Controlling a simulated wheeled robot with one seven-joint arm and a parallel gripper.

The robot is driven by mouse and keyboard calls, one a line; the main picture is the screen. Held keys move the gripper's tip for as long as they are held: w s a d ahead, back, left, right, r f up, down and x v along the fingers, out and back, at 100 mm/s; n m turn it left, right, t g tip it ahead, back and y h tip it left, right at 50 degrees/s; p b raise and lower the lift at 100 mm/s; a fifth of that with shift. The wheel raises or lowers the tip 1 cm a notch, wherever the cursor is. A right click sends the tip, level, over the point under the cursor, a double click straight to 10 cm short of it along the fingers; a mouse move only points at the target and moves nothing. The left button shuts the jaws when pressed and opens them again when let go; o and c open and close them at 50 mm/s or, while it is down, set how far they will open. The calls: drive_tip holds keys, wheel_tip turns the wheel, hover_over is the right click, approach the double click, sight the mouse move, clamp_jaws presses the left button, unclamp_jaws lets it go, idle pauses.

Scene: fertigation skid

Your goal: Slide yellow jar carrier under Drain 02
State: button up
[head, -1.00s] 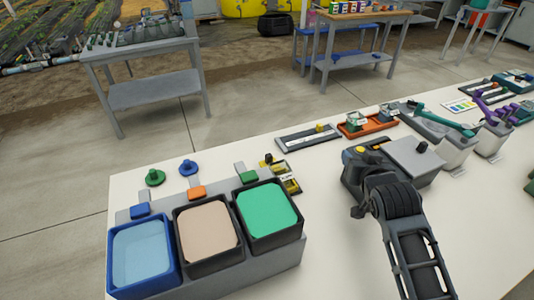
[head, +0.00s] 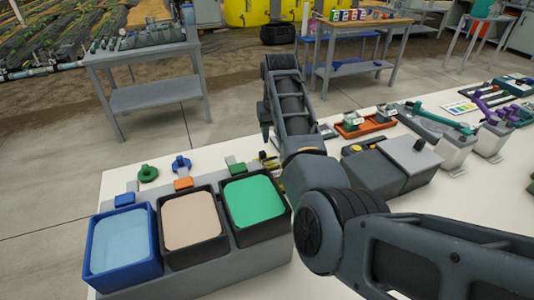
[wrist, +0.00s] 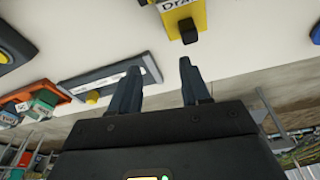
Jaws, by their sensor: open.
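A yellow piece (wrist: 184,12) with a white label starting "Dra" and a black knob (wrist: 188,32) is at the top of the wrist view, cut off by the frame edge. I take it for the yellow jar carrier, but cannot be certain. In the head view only a sliver of yellow and black (head: 269,160) shows between the green basin and my arm. My gripper (wrist: 156,72) is open and empty, its fingers pointing toward the white bench, with the knob apart from the tips. My arm hides the gripper in the head view. No jar or drain outlet is clear.
An orange tray (head: 364,126) holds small jars. Blue, beige and green basins (head: 253,208) stand at the left. A grey box unit (head: 404,160) stands right of my arm.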

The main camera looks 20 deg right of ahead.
sight(263, 153)
drive_tip(key=a+r, duration=0.1)
drive_tip(key=a+r+n+g, duration=0.2)
drive_tip(key=a, duration=0.1)
drive_tip(key=shift+s+r+y+b, duration=0.3)
drive_tip(key=shift+s, duration=0.05)
drive_tip(key=shift+f, duration=3.8)
drive_tip(key=shift+c, duration=0.5)
clamp_jaws()
